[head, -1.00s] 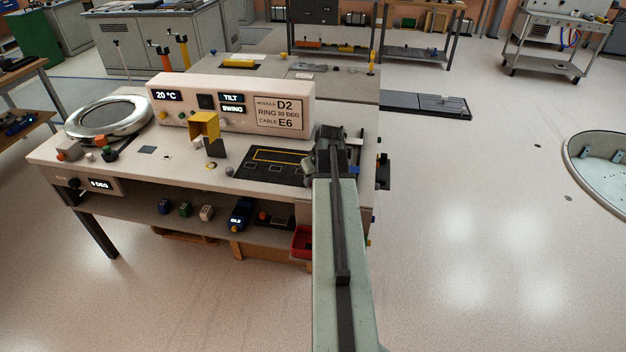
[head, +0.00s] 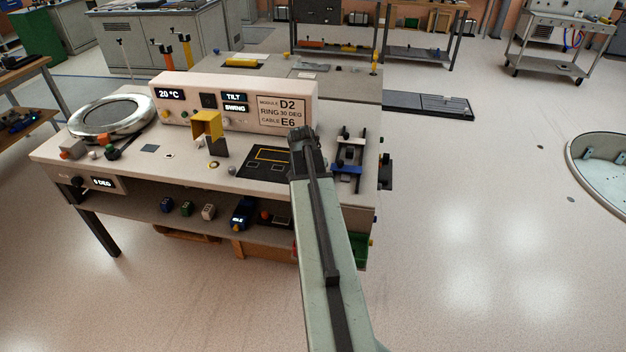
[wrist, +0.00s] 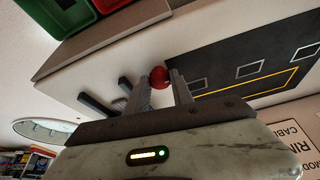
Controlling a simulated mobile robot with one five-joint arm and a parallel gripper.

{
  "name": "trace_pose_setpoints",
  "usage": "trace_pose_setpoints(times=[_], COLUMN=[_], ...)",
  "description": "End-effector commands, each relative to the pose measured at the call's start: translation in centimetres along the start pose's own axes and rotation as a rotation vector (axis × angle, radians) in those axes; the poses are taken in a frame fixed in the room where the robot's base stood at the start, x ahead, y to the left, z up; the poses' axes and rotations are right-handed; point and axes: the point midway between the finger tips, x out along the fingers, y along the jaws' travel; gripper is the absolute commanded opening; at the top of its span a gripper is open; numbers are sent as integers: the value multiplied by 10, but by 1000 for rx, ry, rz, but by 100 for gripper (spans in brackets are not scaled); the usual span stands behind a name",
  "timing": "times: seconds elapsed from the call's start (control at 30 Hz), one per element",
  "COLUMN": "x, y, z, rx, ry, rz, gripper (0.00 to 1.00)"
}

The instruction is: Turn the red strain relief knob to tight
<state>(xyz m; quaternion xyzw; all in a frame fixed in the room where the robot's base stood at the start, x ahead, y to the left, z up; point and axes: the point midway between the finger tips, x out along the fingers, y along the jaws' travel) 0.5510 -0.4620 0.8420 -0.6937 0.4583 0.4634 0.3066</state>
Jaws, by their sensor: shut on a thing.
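The red strain relief knob (wrist: 159,76) is a small glossy ball between my fingertips in the wrist view. My gripper (wrist: 161,88) is shut on it, one finger on each side. In the head view my gripper (head: 304,142) is over the right part of the bench, at the right edge of the black mat. My arm and gripper hide the knob there. Its turn position cannot be read.
The black mat (head: 240,168) with yellow outlines lies left of my gripper. A blue and black fixture (head: 349,155) stands to its right. Behind is the panel (head: 235,103) reading D2, 30 DEG, E6. A yellow bracket (head: 207,125) stands farther left.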

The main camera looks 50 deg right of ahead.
Motion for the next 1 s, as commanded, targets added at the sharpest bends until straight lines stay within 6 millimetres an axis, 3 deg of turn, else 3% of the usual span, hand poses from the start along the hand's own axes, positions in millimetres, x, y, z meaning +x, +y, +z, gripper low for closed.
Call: trace_pose_setpoints(times=[0.3,0.8,0.83,0.9,1.0], x=[0,0,0,0,0], y=[2,3,3,3,2], z=[-3,-2,-3,-2,-2], rx=[98,115,115,115,114], ry=[5,5,5,4,3], rz=[45,53,53,53,51], gripper=[0,0,31,50,50])
